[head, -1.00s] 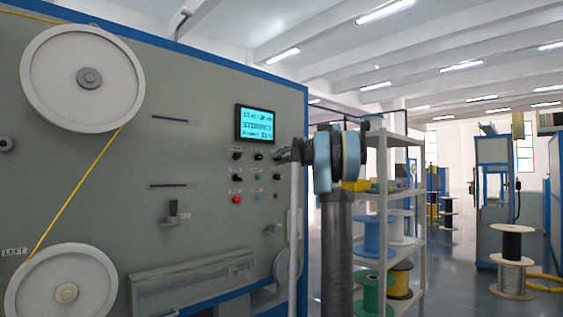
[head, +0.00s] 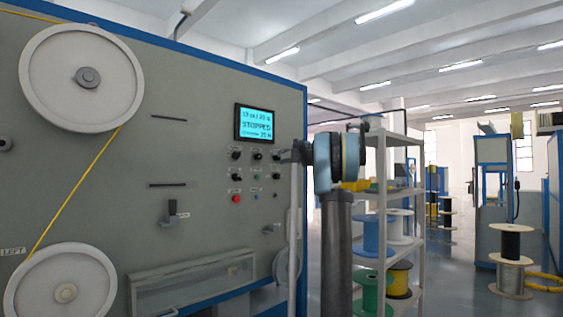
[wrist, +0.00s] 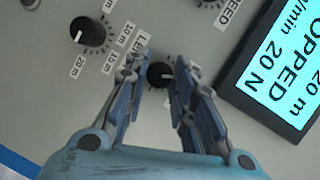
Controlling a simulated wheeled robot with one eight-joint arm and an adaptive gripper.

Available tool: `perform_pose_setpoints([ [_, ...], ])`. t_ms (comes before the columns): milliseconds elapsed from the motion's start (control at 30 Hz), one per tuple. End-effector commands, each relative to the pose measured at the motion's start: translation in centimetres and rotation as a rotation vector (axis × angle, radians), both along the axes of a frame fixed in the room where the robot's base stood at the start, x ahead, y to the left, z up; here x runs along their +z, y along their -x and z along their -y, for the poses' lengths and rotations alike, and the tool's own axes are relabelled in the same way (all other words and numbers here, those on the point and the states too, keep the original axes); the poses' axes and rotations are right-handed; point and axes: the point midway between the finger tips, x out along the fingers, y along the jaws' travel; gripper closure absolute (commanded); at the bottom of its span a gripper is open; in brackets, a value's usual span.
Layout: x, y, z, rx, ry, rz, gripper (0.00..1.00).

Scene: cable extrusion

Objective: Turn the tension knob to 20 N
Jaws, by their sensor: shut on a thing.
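The tension knob (wrist: 160,75), small, round and black with a pale pointer line, sits on the grey panel between my fingertips in the wrist view. My gripper (wrist: 161,70) is shut on it, one finger pad on each side. In the head view my gripper (head: 288,156) reaches the panel at the upper right of the control group and hides this knob. The cyan display (wrist: 285,65) reads "OPPED" and "20 N" in the part the wrist view shows. In the head view the display (head: 256,124) reads STOPPED, with 20 N at the lower right.
A second black knob (wrist: 88,33) with marks of 10 m, 15 m and 20 m is close by. A red button (head: 236,198) and several small controls lie below. A shelf rack (head: 384,210) with spools stands behind my arm at right.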

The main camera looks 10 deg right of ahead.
Motion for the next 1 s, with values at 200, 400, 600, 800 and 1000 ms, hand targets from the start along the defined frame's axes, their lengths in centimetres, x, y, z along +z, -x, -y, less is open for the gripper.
perform_pose_setpoints([
  [200,-0.3,-0.1,0.2,-0.003,0.007,-0.001,0.74],
  [400,-0.2,0.0,0.1,-0.002,0.005,-0.001,0.56],
  [600,-0.1,0.0,0.1,0.000,0.004,0.000,0.56],
  [800,0.2,0.8,1.3,-0.002,0.003,0.001,0.56],
  [1000,0.7,2.7,4.4,-0.004,0.004,0.001,0.56],
])
